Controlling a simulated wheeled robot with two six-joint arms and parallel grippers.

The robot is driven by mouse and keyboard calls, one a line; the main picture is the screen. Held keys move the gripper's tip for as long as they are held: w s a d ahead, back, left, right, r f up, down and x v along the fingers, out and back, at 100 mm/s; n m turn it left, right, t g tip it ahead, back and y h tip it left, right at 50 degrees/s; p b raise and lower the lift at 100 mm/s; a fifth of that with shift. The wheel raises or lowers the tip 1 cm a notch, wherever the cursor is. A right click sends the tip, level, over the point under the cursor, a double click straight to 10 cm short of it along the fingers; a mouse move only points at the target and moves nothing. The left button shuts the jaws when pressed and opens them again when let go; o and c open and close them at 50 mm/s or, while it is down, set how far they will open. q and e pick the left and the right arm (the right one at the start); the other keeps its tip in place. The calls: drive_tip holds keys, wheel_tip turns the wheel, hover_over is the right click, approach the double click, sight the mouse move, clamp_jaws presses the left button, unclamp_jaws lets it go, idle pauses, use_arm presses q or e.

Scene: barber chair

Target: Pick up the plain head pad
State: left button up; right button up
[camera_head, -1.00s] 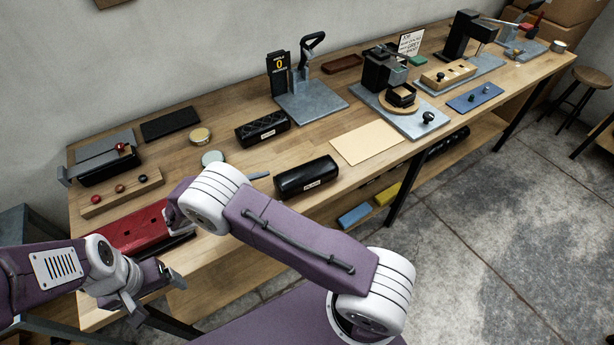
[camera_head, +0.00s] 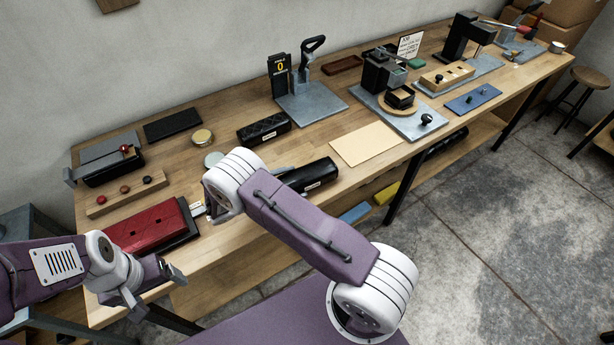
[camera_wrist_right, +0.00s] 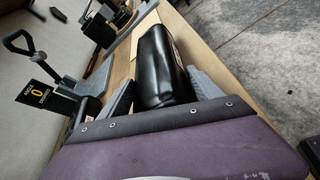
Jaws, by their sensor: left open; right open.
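The plain head pad (camera_head: 318,174) is a smooth, shiny black roll with a small pale label, lying at the table's front edge. In the head view my right wrist and forearm hide its left end. In the right wrist view the plain head pad (camera_wrist_right: 158,50) lies lengthwise between the two grey fingers of my right gripper (camera_wrist_right: 162,88), which is open. A finger stands on each side of it; I cannot tell whether they touch it.
A quilted black pad (camera_head: 263,130) lies behind the plain one. A red pad (camera_head: 150,226) lies left, near the front edge. A tan sheet (camera_head: 367,143) lies right of the plain pad. A press (camera_head: 310,100) on a metal plate stands behind.

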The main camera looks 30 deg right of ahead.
drive_tip(key=shift+a, duration=0.1)
drive_tip(key=c, duration=1.3)
drive_tip(key=shift+r, duration=0.55)
wheel_tip(320, 180, up, 3)
drive_tip(key=shift+r, duration=0.1)
drive_tip(key=s+d+r+b, duration=0.1)
drive_tip(key=s+d+r, duration=0.6)
drive_tip(key=s+d, duration=0.1)
drive_tip(key=shift+s, duration=0.3)
